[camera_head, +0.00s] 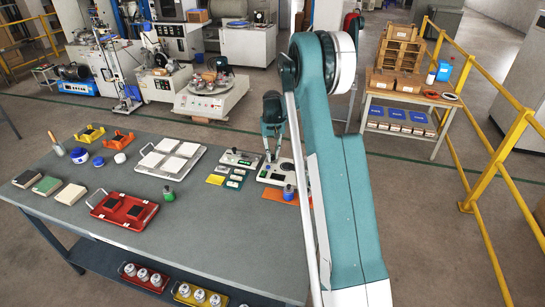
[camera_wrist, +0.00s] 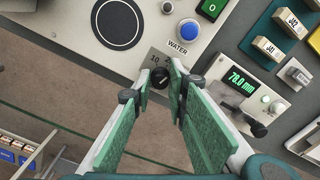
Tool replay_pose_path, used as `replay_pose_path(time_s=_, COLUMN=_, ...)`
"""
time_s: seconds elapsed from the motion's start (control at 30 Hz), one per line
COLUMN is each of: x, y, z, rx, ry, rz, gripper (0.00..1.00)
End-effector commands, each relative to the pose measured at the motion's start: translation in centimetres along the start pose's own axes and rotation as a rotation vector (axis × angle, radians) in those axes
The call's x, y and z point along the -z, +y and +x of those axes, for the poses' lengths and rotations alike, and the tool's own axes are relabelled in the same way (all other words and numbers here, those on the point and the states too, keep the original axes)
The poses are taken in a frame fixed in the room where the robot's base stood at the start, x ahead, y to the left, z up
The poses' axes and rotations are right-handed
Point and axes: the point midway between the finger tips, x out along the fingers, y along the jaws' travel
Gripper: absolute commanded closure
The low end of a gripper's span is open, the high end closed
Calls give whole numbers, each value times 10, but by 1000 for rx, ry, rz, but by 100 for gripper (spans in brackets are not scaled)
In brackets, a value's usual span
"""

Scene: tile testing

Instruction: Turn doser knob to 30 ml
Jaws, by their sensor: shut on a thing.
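The doser knob (camera_wrist: 158,77) is a small black knob on a grey scale plate (camera_wrist: 154,58) at the edge of a light machine panel. The plate reads 10 and part of another number; the rest of the scale and the pointer are hidden by my fingers. Beside it is a blue button (camera_wrist: 188,30) marked WATER. My gripper (camera_wrist: 158,80) has green pads and its fingertips are closed around the knob. In the head view my gripper (camera_head: 271,158) reaches down to the white machine (camera_head: 276,177); the knob cannot be made out there.
In the wrist view, a gauge with a green display (camera_wrist: 241,81) reading 78.0 mm stands right of the gripper. The panel also has a round black-ringed disc (camera_wrist: 117,23) and a green button (camera_wrist: 213,8). A red tray (camera_head: 123,211) is on the grey table (camera_head: 215,240).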

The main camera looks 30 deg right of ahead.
Motion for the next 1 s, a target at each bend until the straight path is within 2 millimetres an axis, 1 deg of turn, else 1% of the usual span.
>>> replay_pose_path(time_s=0.3, x=0, y=-1, z=1, rx=1, ry=1, rz=244, gripper=96)
replay_pose_path(time_s=0.5, x=0, y=-1, z=0, rx=1, ry=0, rz=351, gripper=96)
replay_pose_path(time_s=0.7, x=0, y=-1, z=0, rx=1, ry=0, rz=402, gripper=96)
replay_pose_path(time_s=1.0, x=0, y=-1, z=0, rx=1, ry=1, rz=410, gripper=96)
